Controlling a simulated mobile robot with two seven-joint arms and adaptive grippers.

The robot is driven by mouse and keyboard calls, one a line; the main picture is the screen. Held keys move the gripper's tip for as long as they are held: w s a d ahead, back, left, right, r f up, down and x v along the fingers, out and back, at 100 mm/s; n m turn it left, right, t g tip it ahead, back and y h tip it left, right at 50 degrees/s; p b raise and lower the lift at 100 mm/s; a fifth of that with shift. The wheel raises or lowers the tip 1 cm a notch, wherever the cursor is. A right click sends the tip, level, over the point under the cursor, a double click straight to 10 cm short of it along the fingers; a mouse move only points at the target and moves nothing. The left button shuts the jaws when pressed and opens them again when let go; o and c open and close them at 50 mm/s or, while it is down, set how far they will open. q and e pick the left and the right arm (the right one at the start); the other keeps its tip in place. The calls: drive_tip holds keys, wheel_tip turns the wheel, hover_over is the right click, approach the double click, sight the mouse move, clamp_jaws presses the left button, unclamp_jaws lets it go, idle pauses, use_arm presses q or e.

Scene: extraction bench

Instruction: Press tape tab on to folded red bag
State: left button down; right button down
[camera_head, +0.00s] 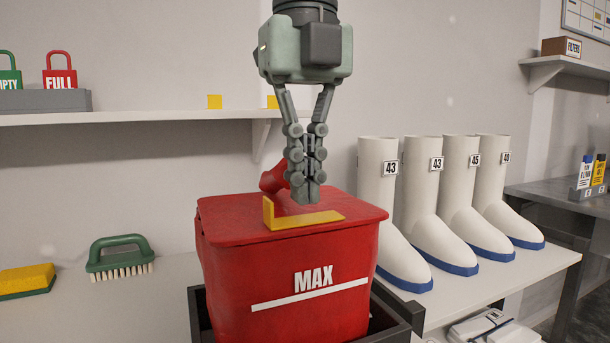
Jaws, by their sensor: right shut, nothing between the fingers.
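The red bag (225,265), marked MAX above a white line, stands boxy with a flat top. A red twisted-looking fold (272,180) rises from its top, partly hidden behind my gripper. The yellow tape tab (315,221) is L-shaped: one leg lies along the bag's top and a short leg stands up at its left end. My right gripper (308,200) points straight down with its fingers together and empty. Its tips are just above or behind the flat leg; I cannot tell whether they touch it. My left gripper is not in view.
The bag sits in a dark open crate (404,316). White boots (424,228) with blue soles stand close on the right. A green brush (120,257) and a yellow sponge (27,280) lie on the left of the bench. A shelf (150,117) runs behind.

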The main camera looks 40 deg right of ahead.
sight(305, 218)
drive_tip(key=shift+f+b, duration=0.65)
drive_tip(key=shift+f, duration=0.35)
idle(0.4)
idle(1.1)
wheel_tip(305, 218, up, 3)
drive_tip(key=p, duration=0.2)
drive_tip(key=shift+f+p, duration=0.2)
drive_tip(key=shift+p, duration=0.15)
drive_tip(key=shift+r, duration=2.2)
